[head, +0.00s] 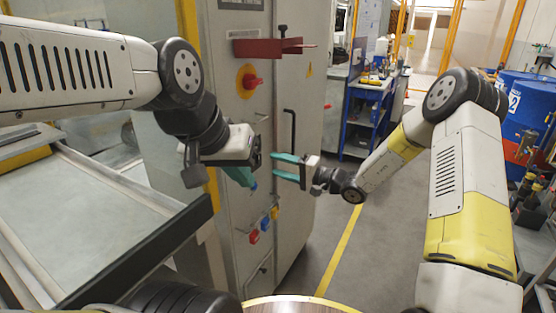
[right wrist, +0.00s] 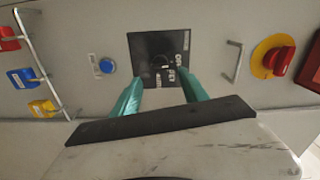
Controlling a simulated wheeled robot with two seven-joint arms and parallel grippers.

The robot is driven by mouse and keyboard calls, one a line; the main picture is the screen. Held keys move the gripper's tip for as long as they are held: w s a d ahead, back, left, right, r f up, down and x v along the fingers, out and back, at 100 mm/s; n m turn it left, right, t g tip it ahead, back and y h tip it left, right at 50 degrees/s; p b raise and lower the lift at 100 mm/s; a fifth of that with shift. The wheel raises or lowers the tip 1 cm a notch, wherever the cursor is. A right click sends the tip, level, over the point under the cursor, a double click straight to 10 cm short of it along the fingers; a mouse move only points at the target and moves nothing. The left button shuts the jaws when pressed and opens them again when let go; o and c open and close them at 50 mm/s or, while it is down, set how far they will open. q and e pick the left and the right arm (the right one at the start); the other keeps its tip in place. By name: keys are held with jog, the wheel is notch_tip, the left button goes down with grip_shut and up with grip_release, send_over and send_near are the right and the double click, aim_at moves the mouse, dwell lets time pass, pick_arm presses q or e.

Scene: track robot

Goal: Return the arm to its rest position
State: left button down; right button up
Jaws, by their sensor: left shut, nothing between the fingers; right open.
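My left gripper (head: 252,186) is at the end of the arm from the left. Its teal fingers are shut with nothing between them, pointing down beside the grey cabinet (head: 226,75). My right gripper (head: 274,167) is at the end of the arm from the right. Its teal fingers are open and empty, pointing left at the cabinet front. In the right wrist view the open fingers (right wrist: 160,90) frame a black panel (right wrist: 159,60) with a knob on it. I cannot tell whether they touch the cabinet.
The cabinet carries a red-and-yellow rotary switch (head: 252,80), a red bracket (head: 270,47) and a black handle (head: 289,130). A grey table (head: 75,225) stands at the left. A blue cart (head: 364,115) and blue barrels (head: 525,100) stand further back. The floor in the middle is clear.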

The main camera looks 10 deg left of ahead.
jog(key=shift+s+d, duration=0.15)
jog(key=shift+d, duration=0.1)
jog(key=shift+r, duration=0.1)
